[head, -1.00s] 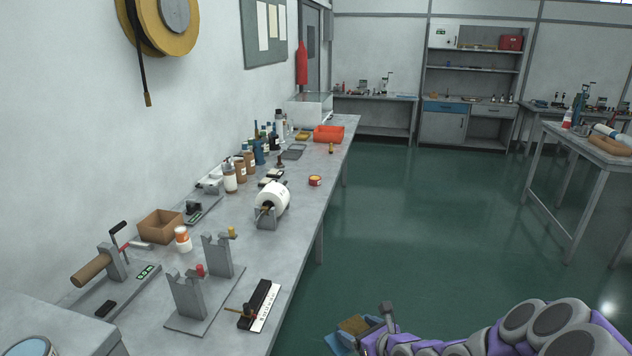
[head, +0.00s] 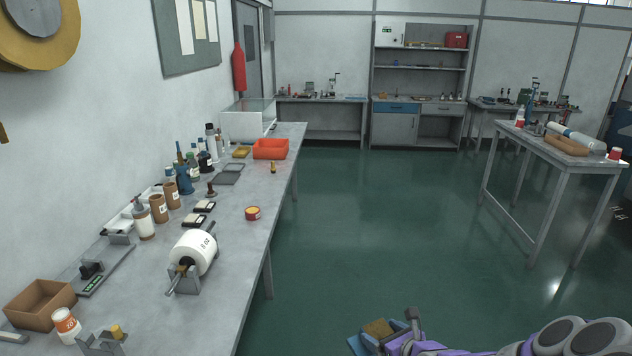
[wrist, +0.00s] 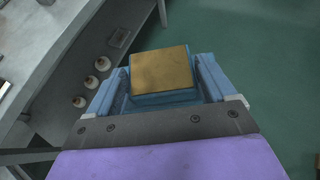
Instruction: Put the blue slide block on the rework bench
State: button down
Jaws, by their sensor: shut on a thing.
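The blue slide block (wrist: 160,98) has a flat brass-coloured top and sits between my jaws in the wrist view. It also shows at the bottom of the head view (head: 378,329), partly hidden by my gripper. My gripper (head: 388,333) is shut on the block and holds it over the green floor, to the right of the long bench. Which bench is the rework bench I cannot tell. The candidates are the long grey bench (head: 228,270) on the left, the grey table (head: 520,150) on the right and the benches at the far wall.
The long bench carries a white roll on a stand (head: 193,252), several bottles, a brown box (head: 40,305) and an orange tray (head: 270,149). The right table holds a tan tray (head: 566,146) and a white roll. Green floor (head: 385,225) between them is clear.

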aim_at(258, 191)
jog(key=i, duration=1)
jog(key=i+l+u, duration=0.15)
jog(key=i, duration=0.9)
jog(key=i+u, duration=0.85)
jog(key=u, duration=0.15)
jog(key=i+u, duration=0.3)
jog(key=i+l+u, duration=0.1)
jog(key=u, duration=0.15)
jog(key=i, duration=0.05)
